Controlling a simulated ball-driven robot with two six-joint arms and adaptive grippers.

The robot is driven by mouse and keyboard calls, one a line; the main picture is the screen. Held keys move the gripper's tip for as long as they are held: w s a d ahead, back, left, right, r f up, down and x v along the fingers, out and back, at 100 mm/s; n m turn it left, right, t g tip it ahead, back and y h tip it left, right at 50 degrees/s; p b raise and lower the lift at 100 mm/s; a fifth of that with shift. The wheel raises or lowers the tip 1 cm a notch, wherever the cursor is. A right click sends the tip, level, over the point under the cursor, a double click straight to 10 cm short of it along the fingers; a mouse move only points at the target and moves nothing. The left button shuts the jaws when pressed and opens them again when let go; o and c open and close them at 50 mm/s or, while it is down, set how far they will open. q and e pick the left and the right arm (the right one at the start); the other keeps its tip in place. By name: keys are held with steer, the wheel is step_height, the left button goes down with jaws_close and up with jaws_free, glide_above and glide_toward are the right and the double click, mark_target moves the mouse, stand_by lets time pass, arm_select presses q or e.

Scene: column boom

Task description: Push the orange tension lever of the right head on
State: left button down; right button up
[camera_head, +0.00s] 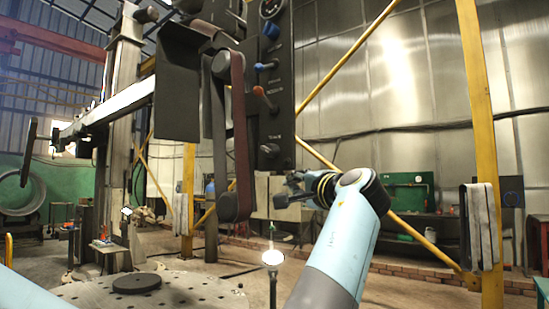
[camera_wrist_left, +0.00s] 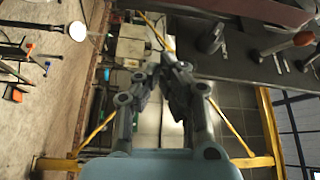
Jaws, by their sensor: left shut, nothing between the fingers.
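The orange-knobbed lever (camera_head: 261,91) stands out from the dark control panel (camera_head: 283,120), below a blue-knobbed lever (camera_head: 264,66). In the left wrist view, an orange knob on a metal stem (camera_wrist_left: 303,38) shows at the upper right on the dark panel. My left gripper (camera_head: 283,196) is in front of the lower end of the panel, well below the orange lever and apart from it. In the left wrist view its fingers (camera_wrist_left: 165,75) are together and empty. My right gripper is in neither view.
A head with a dark red belt (camera_head: 239,130) hangs just left of the panel. A round pale lamp (camera_head: 272,257) stands below it, and a yellow post (camera_head: 483,130) is at right. A perforated round table (camera_head: 190,295) with a dark disc (camera_head: 137,283) is at lower left.

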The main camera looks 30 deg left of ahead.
mark_target(265, 99)
arm_select(q)
step_height(265, 99, up, 22)
steer(key=s+d+n+y+p, duration=0.1)
steer(key=s+n+p, duration=0.1)
steer(key=n+p, duration=0.1)
steer(key=shift+s+r+n+y, duration=0.25)
steer(key=shift+s+n+y, duration=0.05)
steer(key=shift+s+n, duration=0.1)
steer(key=shift+d, duration=0.1)
steer(key=shift+w, duration=0.1)
steer(key=p+x, duration=0.3)
steer(key=x, duration=0.5)
steer(key=shift+w+a+r, duration=0.15)
steer(key=shift+a+r, duration=0.1)
steer(key=shift+a, duration=0.05)
steer(key=shift+w+a+p, duration=0.35)
steer(key=shift+a+p, duration=0.05)
steer(key=shift+a, duration=0.15)
